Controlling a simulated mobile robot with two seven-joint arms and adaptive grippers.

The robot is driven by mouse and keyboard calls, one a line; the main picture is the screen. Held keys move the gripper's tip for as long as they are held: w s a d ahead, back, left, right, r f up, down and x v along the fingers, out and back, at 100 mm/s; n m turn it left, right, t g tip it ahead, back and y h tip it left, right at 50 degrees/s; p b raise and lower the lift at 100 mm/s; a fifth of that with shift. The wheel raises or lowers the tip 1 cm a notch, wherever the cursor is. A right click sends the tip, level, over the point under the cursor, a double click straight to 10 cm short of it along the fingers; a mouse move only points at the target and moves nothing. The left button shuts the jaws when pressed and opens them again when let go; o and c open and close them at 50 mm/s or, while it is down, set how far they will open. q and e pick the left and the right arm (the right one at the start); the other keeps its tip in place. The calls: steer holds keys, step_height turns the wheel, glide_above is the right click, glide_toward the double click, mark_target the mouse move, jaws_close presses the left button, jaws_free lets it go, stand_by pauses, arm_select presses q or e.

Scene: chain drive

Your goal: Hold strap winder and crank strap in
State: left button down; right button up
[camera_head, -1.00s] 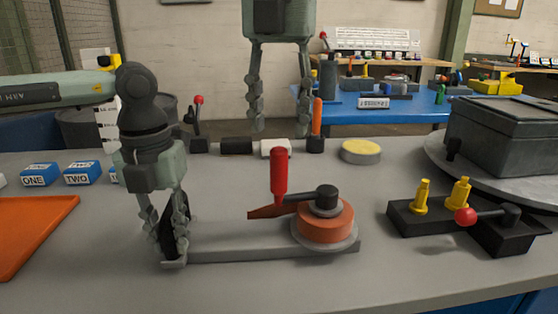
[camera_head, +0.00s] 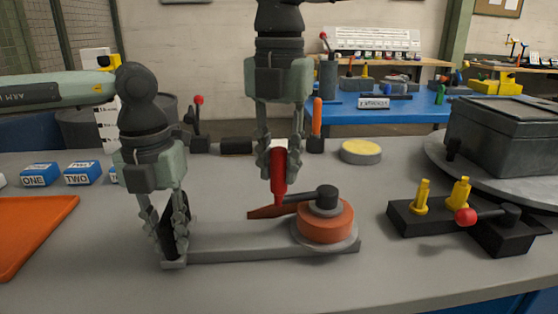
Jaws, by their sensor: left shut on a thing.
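The strap winder has a grey base bar (camera_head: 240,243), an orange drum (camera_head: 325,222) at its right end and a black upright grip (camera_head: 167,228) at its left end. My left gripper (camera_head: 174,232) is shut on the black grip. My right gripper (camera_head: 280,172) points down from above with its fingers on both sides of the red handle's upper part. I cannot tell whether they press on it. The strap is not clearly visible.
A black block with yellow pegs and a red-knobbed lever (camera_head: 465,217) stands to the right. A dark box (camera_head: 505,135) sits on a round turntable at far right. Blue blocks (camera_head: 82,173) and an orange mat (camera_head: 30,230) lie left. The table front is clear.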

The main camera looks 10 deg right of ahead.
jaws_close()
steer(key=shift+w, duration=0.15)
steer(key=w+d+m, duration=0.4)
steer(key=w+m, duration=0.4)
steer(key=m, duration=0.5)
steer(key=d+m, duration=0.3)
steer(key=d, duration=0.6)
steer(key=shift+w, duration=0.25)
stand_by(0.4)
